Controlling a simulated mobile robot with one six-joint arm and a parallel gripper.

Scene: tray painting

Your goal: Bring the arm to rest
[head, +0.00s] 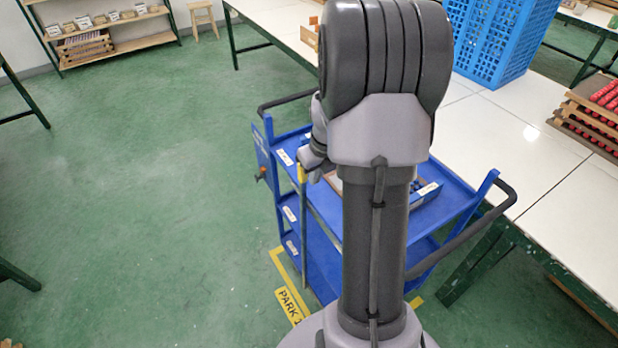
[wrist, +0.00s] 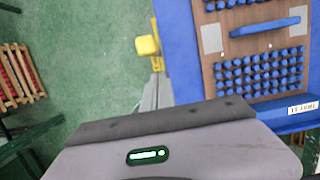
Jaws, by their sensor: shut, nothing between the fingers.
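My arm stands upright in the middle of the head view, its large dark-grey joint high over a blue cart (head: 455,190). My gripper (head: 316,177) is small and partly hidden there, over the left part of the cart's top; it appears shut and empty. In the wrist view a grey housing with a lit green strip fills the bottom, and nothing shows held.
A blue-edged tray (wrist: 185,45) with a brown board and several rows of blue pegs lies on the cart. A yellow-capped post (wrist: 147,45) stands beside it. White tables (head: 500,130) with a blue crate (head: 500,40) are right.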

